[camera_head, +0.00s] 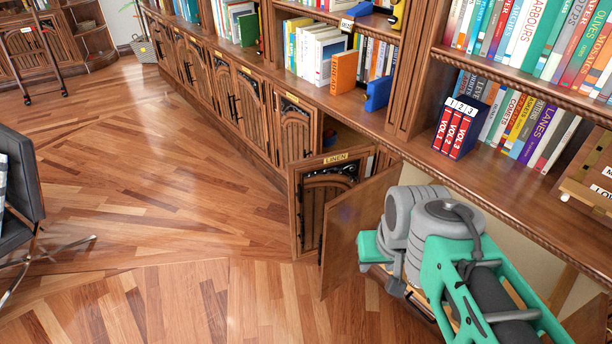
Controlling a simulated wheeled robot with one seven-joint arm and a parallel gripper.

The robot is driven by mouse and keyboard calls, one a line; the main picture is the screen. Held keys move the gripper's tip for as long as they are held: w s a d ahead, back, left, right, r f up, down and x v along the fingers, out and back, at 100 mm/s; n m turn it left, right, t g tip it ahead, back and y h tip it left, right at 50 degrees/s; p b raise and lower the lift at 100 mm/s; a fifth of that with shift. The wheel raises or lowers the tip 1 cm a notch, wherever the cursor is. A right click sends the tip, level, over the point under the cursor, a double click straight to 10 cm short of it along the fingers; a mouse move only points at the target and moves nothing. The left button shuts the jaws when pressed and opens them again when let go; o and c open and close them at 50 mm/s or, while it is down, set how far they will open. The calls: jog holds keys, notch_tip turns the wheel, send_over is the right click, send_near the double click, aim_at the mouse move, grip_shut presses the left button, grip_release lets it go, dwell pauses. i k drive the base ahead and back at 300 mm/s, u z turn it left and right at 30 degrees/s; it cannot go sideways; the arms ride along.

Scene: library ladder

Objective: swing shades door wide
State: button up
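No label reading shades is legible. A plain brown door panel (352,236) stands out from the lower cabinets at an angle, just left of my arm. Its plain face is towards me, so any label on its other face is hidden. Directly behind it, a carved door with a "LINEN" plate (335,158) also stands out from the cabinet front. My grey and green arm (455,255) covers the cabinet opening to the right of the plain panel. My gripper's fingers cannot be made out; whether the arm touches the panel cannot be told.
Closed carved cabinet doors (238,95) run away to the left. The shelf above holds books, an orange block (343,72), a blue item (378,93) and a red three-volume set (458,128). A dark chair (18,180) stands at left. The wooden floor (170,190) between is clear.

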aim_at(300, 124)
jog(key=u, duration=0.7)
jog(key=i, duration=0.9)
jog(key=u, duration=0.95)
jog(key=i, duration=2)
jog(key=z, duration=0.2)
